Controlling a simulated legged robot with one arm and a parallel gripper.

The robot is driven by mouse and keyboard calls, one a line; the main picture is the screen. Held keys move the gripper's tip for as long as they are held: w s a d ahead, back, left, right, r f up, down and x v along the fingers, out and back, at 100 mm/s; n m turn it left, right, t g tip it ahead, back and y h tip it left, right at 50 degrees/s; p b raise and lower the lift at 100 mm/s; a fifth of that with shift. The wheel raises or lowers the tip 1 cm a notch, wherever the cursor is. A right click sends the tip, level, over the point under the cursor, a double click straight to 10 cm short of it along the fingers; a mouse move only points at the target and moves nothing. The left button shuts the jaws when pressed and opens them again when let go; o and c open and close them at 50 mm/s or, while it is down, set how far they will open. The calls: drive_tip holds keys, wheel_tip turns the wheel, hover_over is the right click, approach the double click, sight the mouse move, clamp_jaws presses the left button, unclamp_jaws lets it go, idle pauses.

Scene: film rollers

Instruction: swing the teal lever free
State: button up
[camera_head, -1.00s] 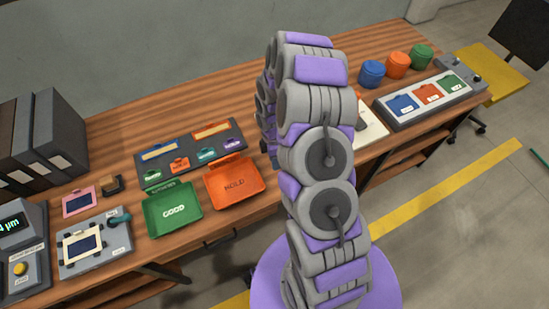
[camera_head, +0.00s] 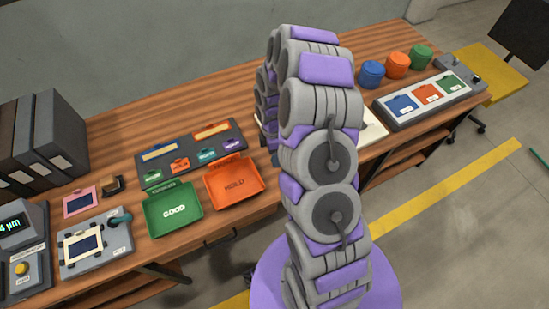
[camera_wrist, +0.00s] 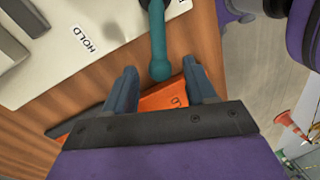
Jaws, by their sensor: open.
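In the wrist view a teal lever (camera_wrist: 157,30) with a rounded end points down the picture from a pale panel (camera_wrist: 60,75) labelled HOLD. My gripper (camera_wrist: 160,80) is open, one fingertip to each side of the lever's end in the picture. I see no clear contact, and the depth between them is hard to tell. In the head view a teal lever (camera_head: 121,217) sits on a grey fixture (camera_head: 97,262) at the left. I cannot tell whether it is the same lever. My arm hides most of my gripper there.
An orange tray (camera_head: 234,182) and a green tray (camera_head: 172,210) stand near the bench's front edge. Black binders (camera_head: 45,140) stand at the left. A box with coloured cards (camera_head: 425,98) and several jars are at the right. An orange surface (camera_wrist: 163,98) shows beneath my fingers.

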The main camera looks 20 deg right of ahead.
wheel_tip(320, 180, up, 14)
drive_tip(key=w+p, duration=0.1)
drive_tip(key=w, duration=0.1)
drive_tip(key=shift+w+d+p, duration=0.25)
drive_tip(key=shift+w+p, duration=0.1)
drive_tip(key=shift+p, duration=0.05)
